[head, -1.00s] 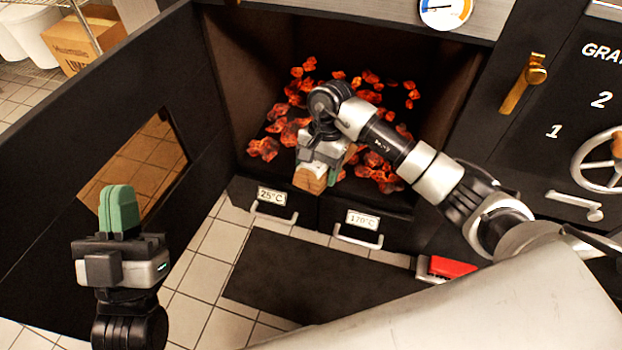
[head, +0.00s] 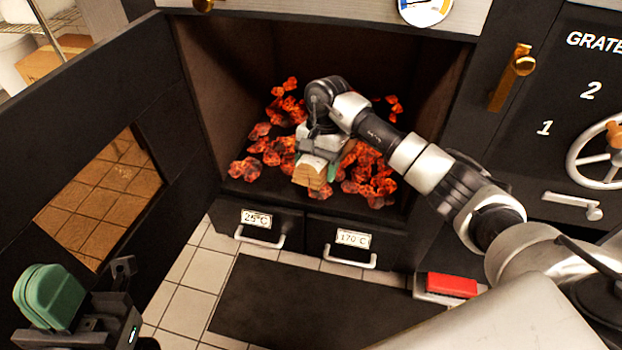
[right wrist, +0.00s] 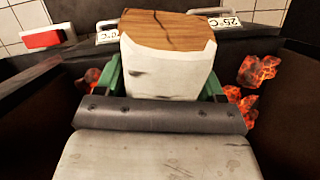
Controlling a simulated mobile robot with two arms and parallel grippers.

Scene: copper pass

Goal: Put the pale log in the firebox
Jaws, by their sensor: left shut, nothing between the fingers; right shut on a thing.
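The pale log (head: 311,172) is held in my right gripper (head: 318,160), inside the open mouth of the firebox (head: 215,95), above the glowing coals near the front edge. In the right wrist view the log (right wrist: 168,70) has a wood-coloured end and pale bark, with the green fingers (right wrist: 163,84) shut on its sides. Whether the log touches the coals or floor below is hidden. My left gripper (head: 50,297) is shut and empty at the lower left, in front of the firebox door.
The black firebox door (head: 190,135) with its window stands open on the left. Glowing coals (head: 265,150) cover the firebox floor. Two drawers with handles (head: 350,262) sit below the opening. A red block (head: 452,286) is at lower right. A wheel (head: 590,160) is on the right panel.

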